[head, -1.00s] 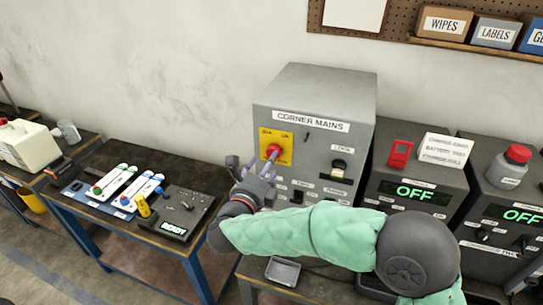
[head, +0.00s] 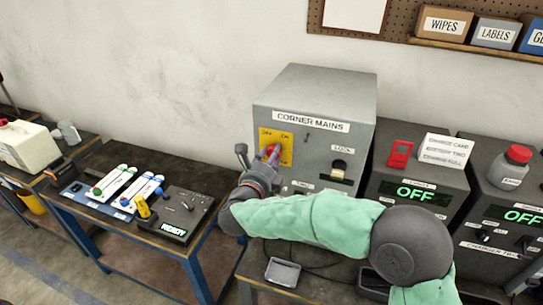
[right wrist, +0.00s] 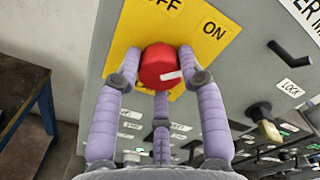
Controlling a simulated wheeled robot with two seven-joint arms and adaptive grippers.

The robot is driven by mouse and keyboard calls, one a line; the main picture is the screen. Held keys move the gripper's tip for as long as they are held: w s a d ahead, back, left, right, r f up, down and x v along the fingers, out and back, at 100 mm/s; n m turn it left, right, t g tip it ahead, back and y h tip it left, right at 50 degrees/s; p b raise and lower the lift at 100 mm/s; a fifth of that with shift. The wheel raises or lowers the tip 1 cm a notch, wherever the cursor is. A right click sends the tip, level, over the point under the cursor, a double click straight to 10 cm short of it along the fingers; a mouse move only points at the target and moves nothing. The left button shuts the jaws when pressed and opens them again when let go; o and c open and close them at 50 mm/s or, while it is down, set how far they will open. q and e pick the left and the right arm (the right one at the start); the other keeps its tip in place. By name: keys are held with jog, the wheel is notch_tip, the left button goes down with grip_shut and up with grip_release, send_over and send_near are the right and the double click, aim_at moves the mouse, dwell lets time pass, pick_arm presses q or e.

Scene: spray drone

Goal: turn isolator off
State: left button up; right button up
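The isolator is a red knob (head: 271,152) on a yellow plate (head: 286,141) on the front of the grey CORNER MAINS box (head: 330,96). In the right wrist view the red knob (right wrist: 158,68) has a white mark toward its right side, below the ON label (right wrist: 214,30); part of the OFF label shows at the top. My right gripper (right wrist: 159,62) has purple fingers on both sides of the knob, apparently touching it, with a third finger below. In the head view my right gripper (head: 268,160) partly covers the knob. My left gripper is not in view.
Chargers reading OFF (head: 416,192) stand at the right, one with a red-capped bottle (head: 510,166) on top. A small tray (head: 283,271) lies below my arm.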

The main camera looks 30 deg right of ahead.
jog(key=shift+n, duration=0.3)
jog(key=shift+f+n+p, duration=0.1)
jog(key=shift+n+p, duration=4.85)
jog(key=shift+n, duration=3.75)
jog(key=shift+f, duration=0.15)
jog(key=o, duration=1.1)
jog(key=shift+c, duration=0.2)
jog(key=shift+o, duration=0.4)
